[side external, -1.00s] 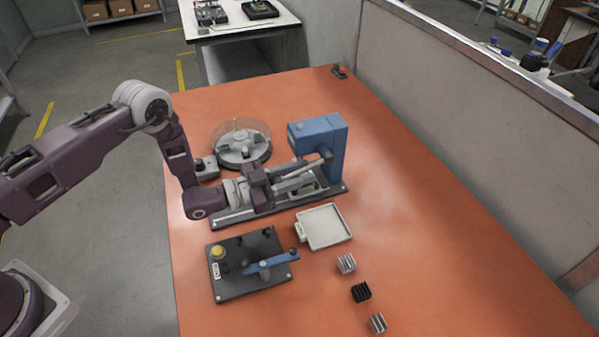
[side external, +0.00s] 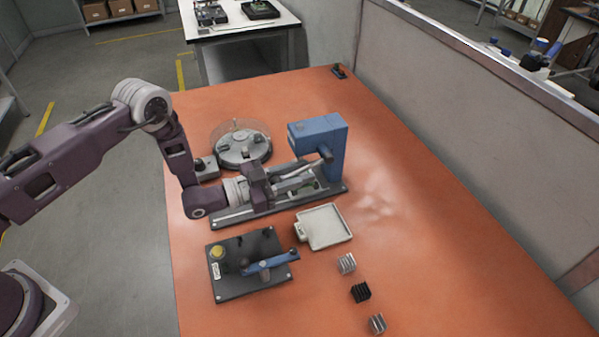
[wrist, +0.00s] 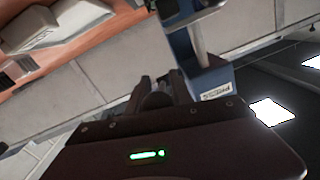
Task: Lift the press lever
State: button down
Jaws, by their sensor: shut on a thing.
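The blue press (side external: 320,150) stands upright at the far right end of its dark base plate. Its grey lever (side external: 312,166) slopes from a dark joint on the press head down toward my gripper (side external: 281,184). My gripper lies almost level over the base plate and is shut on the lever's end, which the fingers largely hide. In the wrist view, the fingers of my gripper (wrist: 158,92) close around a dark rounded piece. The blue press (wrist: 205,82) with its printed label shows just beyond them.
A white tray (side external: 343,240) and several small finned blocks (side external: 361,292) lie on the orange table (side external: 440,270). A dark fixture plate (side external: 230,285) with a blue bar is in front. A round device with a clear cover (side external: 242,160) stands close behind. The table's right side is clear.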

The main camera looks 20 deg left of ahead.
aim_at(291, 174)
jog(key=shift+a+r, duration=0.1)
jog(key=shift+s+a+r+g+y, duration=0.1)
jog(key=shift+a+r+g+y, duration=0.05)
jog(key=shift+r+g+y, duration=1.7)
jog(key=shift+g+y, duration=0.05)
jog(key=g, duration=0.1)
jog(key=r+y, duration=0.1)
jog(key=r+g+y, duration=0.1)
jog(key=shift+w+d+g, duration=0.25)
jog(key=shift+w+g, duration=0.05)
jog(key=shift+w, duration=0.05)
jog(key=shift+w+d+r+g+y, duration=0.1)
jog(key=shift+d+r+g+y, duration=0.1)
jog(key=shift+r+g+y, duration=0.3)
jog(key=shift+w+d+r+g+y, duration=0.1)
jog(key=shift+d+r+g+y, duration=0.05)
jog(key=shift+g+y, duration=0.5)
jog(key=shift+r, duration=0.1)
jog(key=c, duration=1.2)
grip_release()
jog(key=v, duration=0.7)
